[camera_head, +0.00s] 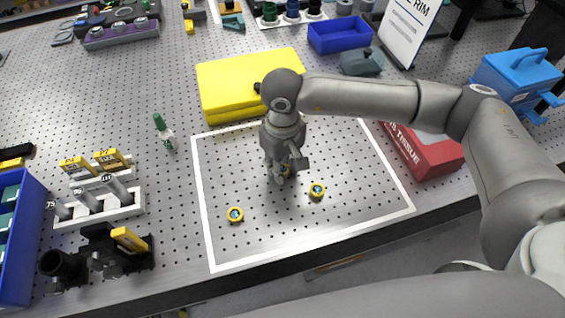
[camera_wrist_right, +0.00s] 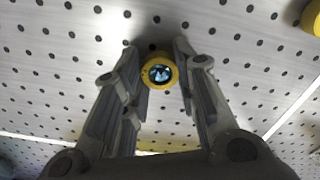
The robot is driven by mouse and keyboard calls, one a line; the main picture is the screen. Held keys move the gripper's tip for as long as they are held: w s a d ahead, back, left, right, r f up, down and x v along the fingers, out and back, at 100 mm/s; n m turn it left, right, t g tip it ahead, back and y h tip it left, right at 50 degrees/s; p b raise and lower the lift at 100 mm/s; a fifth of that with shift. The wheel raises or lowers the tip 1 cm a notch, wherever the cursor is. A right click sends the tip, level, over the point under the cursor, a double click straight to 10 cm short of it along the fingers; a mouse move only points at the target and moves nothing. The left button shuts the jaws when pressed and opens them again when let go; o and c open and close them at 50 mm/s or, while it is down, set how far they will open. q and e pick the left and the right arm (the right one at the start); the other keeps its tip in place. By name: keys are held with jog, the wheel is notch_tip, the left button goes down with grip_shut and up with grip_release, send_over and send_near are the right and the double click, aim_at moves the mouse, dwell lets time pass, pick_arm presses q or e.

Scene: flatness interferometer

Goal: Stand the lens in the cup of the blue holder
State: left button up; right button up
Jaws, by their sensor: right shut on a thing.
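A small yellow-rimmed lens (camera_wrist_right: 159,71) with a bluish centre sits between the two fingers of my right gripper (camera_wrist_right: 159,58) in the wrist view. The fingers are shut on its rim, close over the perforated table. In the head view my right gripper (camera_head: 280,176) points down inside the white outline and hides most of this lens. Two more yellow-rimmed round pieces stand apart on the table, one front left (camera_head: 235,214) and one just right of the gripper (camera_head: 317,190). My left gripper is out of view.
A yellow case (camera_head: 235,84) lies behind the gripper. A red tissue box (camera_head: 430,155) stands right. A white rack (camera_head: 126,207), a black mount (camera_head: 105,255) and a blue bin (camera_head: 30,235) stand left. The outlined area's front left is mostly clear.

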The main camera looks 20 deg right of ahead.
jog(key=shift+f, duration=0.2)
jog(key=o, duration=1)
jog(key=shift+r, duration=0.1)
jog(key=shift+c, duration=0.2)
